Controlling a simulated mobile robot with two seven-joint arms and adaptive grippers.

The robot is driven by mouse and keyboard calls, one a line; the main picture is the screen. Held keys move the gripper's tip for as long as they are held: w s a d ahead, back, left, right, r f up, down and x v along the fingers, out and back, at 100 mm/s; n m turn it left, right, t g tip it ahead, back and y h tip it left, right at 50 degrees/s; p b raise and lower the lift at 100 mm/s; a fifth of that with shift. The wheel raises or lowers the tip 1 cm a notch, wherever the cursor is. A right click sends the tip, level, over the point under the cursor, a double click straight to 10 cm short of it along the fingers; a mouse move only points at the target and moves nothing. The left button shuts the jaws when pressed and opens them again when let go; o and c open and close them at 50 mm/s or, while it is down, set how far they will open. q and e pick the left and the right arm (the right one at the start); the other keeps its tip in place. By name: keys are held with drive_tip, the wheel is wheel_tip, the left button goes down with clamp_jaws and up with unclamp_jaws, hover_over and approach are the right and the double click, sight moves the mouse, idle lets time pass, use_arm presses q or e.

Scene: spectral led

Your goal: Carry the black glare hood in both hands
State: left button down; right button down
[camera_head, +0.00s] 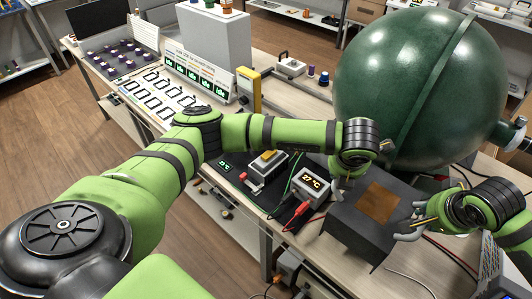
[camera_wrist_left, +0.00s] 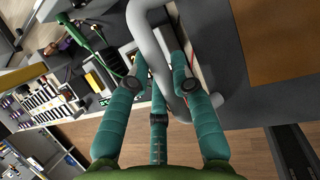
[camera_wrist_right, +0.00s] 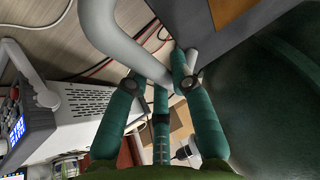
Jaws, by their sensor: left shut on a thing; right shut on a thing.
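The black glare hood (camera_head: 352,228) is a dark box-like cover with a brown patch (camera_head: 378,203) on top and pale grey tube handles at its sides. It is in front of the big green sphere (camera_head: 415,85). My left gripper (camera_head: 343,183) is shut on the hood's left handle, which shows in the left wrist view (camera_wrist_left: 146,22). My right gripper (camera_head: 418,222) is shut on the right handle, which shows in the right wrist view (camera_wrist_right: 105,38). Whether the hood's lower edge touches the bench cannot be told.
A yellow meter (camera_head: 249,90) is farther back. In the right wrist view a white instrument (camera_wrist_right: 75,112) stands close by. The wooden floor (camera_head: 45,130) at left is clear.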

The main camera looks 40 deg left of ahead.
use_arm(q)
drive_tip(key=shift+f, duration=0.1)
use_arm(e)
drive_tip(key=shift+f, duration=0.1)
